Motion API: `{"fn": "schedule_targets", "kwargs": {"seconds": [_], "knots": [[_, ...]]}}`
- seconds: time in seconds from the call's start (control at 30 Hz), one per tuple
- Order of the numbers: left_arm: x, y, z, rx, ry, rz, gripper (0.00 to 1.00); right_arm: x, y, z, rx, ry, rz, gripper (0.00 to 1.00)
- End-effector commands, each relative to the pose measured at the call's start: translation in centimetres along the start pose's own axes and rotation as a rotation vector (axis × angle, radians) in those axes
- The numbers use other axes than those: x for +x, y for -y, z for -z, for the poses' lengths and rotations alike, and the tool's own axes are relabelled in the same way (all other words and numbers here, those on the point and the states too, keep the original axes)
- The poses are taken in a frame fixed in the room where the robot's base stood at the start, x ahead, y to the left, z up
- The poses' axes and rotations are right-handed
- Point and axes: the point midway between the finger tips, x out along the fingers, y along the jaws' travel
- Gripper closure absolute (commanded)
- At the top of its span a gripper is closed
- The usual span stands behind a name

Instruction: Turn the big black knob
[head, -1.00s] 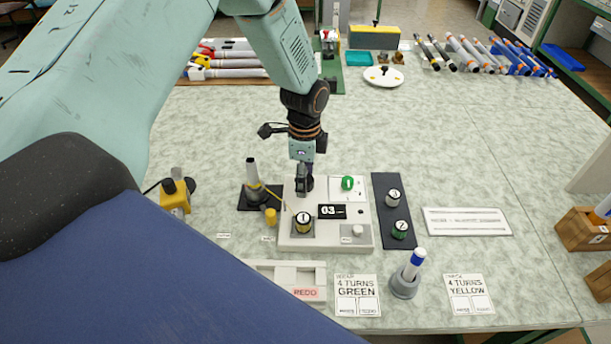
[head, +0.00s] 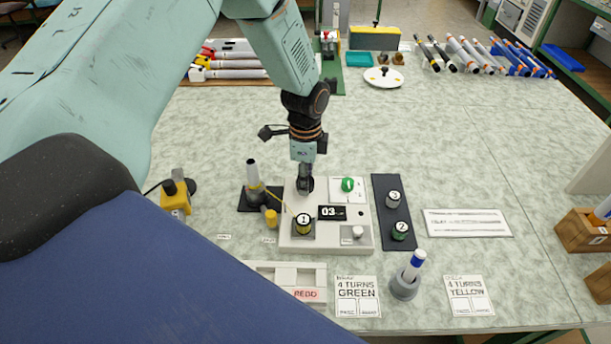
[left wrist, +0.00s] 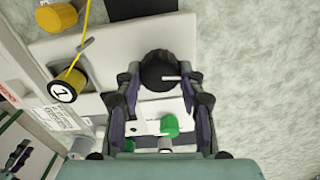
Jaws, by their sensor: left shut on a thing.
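The big black knob (left wrist: 156,68) with a white pointer line sits at the back left of a white box (head: 284,241). In the left wrist view it is between my two fingertips. My left gripper (head: 305,185) reaches down from above and is shut on the knob; it also shows in the left wrist view (left wrist: 160,79). In the head view the fingers mostly hide the knob. A counter display (head: 332,212) on the box reads 03. My right gripper is in neither view.
On the box are a green knob (head: 347,184), a spool marked 1 (head: 303,225) and a small white button (head: 358,232). A yellow strand runs from a cone (head: 253,174) to that spool. A black strip (head: 381,184) with spools 2 and 3 lies right.

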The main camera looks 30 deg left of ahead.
Motion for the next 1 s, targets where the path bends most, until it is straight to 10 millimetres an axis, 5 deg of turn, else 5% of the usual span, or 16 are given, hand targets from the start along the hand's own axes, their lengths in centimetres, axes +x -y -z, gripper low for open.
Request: {"fn": "schedule_targets", "kwargs": {"seconds": [0.3, 0.73, 0.77, 1.0], "knots": [[-0.2, -0.1, -0.1, -0.259, 0.002, -0.002, 0.92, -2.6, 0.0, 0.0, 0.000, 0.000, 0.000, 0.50], [0.0, 0.0, 0.0, -0.309, 0.001, -0.001, 0.92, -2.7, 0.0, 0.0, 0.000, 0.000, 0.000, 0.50], [0.0, 0.0, 0.0, -0.309, 0.001, -0.001, 0.58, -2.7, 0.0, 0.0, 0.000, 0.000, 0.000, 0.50], [0.0, 0.0, 0.0, -0.308, 0.000, -0.001, 0.38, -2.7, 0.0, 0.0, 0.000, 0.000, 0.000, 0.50]]}}
